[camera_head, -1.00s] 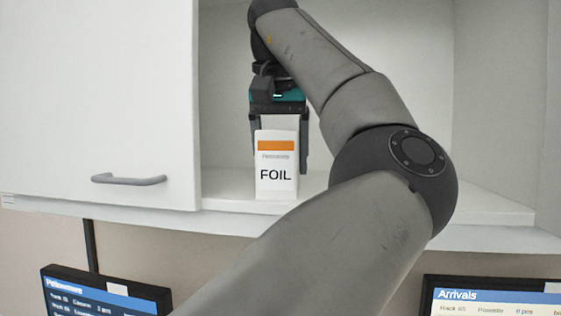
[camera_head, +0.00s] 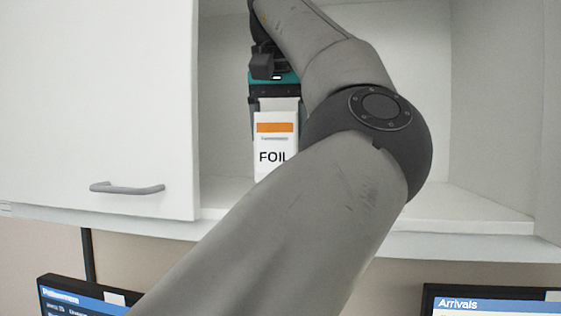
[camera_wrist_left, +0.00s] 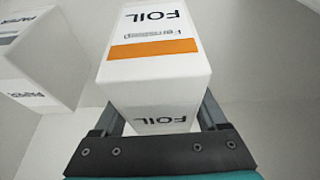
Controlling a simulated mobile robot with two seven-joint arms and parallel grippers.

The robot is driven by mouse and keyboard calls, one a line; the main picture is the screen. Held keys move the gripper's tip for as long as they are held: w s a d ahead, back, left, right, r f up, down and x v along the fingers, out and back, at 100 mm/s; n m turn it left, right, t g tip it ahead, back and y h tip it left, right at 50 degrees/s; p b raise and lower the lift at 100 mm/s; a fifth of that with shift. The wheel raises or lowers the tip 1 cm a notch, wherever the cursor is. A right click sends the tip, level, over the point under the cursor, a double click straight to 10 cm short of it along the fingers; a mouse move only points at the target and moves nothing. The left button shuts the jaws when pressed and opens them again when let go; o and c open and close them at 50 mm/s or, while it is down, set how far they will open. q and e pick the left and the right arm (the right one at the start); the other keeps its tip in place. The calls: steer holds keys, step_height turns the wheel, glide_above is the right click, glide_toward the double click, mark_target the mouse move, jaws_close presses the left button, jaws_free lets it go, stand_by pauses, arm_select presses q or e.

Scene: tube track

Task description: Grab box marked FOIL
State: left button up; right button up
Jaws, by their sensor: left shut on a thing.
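The white box marked FOIL (camera_head: 276,143), with an orange band, is upright in the open cabinet in the head view. My left gripper (camera_head: 277,113) is shut on its upper part, with one finger on either side, and holds it up off the shelf. My arm hides the box's lower right part. In the left wrist view the FOIL box (camera_wrist_left: 155,72) fills the space between the fingers of my left gripper (camera_wrist_left: 160,112). My right gripper is not in view.
Another white box (camera_wrist_left: 38,58), its lettering seeming to read PAPER, shows in the left wrist view. The cabinet shelf (camera_head: 455,213) is bare at right. A cabinet door (camera_head: 100,100) covers the left. Screens (camera_head: 80,298) sit below, one headed Arrivals (camera_head: 490,303).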

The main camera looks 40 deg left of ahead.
arm_select(q)
steer(key=shift+r, duration=3.35)
